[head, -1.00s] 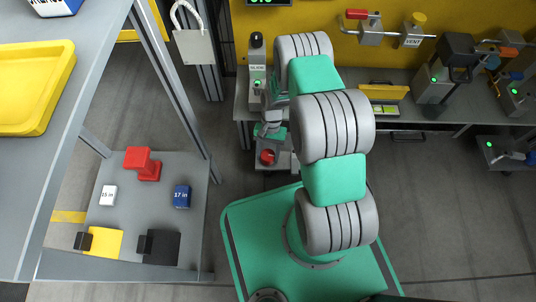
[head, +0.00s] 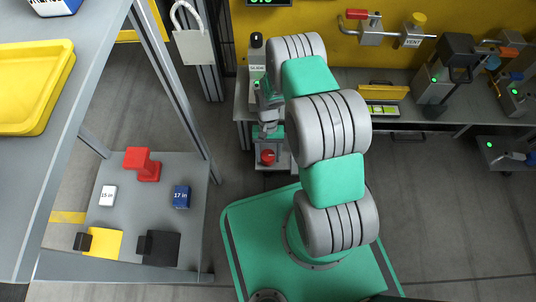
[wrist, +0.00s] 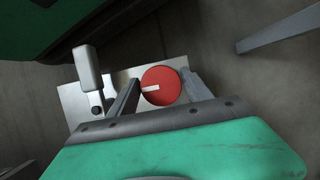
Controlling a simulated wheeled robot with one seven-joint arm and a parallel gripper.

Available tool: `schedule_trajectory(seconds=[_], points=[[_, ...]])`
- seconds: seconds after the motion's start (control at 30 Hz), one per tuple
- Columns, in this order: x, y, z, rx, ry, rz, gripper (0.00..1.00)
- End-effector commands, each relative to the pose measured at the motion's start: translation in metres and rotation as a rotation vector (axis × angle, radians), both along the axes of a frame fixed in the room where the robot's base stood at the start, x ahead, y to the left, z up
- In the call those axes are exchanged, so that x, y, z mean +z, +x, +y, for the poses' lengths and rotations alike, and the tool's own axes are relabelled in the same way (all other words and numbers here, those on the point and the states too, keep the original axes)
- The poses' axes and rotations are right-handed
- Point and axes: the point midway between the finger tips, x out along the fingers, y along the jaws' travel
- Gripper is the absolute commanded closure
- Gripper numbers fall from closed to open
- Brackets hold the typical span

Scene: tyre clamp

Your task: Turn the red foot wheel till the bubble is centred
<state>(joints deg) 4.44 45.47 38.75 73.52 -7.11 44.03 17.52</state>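The red foot wheel (head: 267,157) sits low on a pale plate below the bench, left of my arm in the head view. In the wrist view the red wheel (wrist: 161,86) is a round disc with a white mark pointing left. My gripper (wrist: 160,78) is open, with one finger on each side of the wheel in that view; I cannot tell if they touch it. In the head view my gripper (head: 268,132) is just above the wheel, partly hidden. A yellow-green level vial (head: 385,109) lies on the bench; its bubble is too small to read.
The bench (head: 350,80) carries several devices. A lever with a grey handle (wrist: 88,67) stands left of the wheel in the wrist view. A low shelf (head: 120,220) at left holds a red part (head: 143,163) and small blocks. A green display (head: 268,2) is cut off at the top.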

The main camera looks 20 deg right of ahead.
Motion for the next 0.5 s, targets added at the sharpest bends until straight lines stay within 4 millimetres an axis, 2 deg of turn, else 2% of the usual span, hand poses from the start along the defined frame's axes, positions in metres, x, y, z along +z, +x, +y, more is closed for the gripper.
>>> schedule_trajectory(seconds=[0.03, 0.17, 0.4, 0.5], points=[[0.000, 0.000, 0.000, 0.000, 0.000, 0.000, 0.38], [0.000, 0.000, 0.000, 0.000, 0.001, 0.000, 0.27], [0.001, 0.001, 0.000, 0.000, 0.001, -0.001, 0.26], [0.010, 0.004, -0.001, -0.001, 0.001, -0.003, 0.26]])
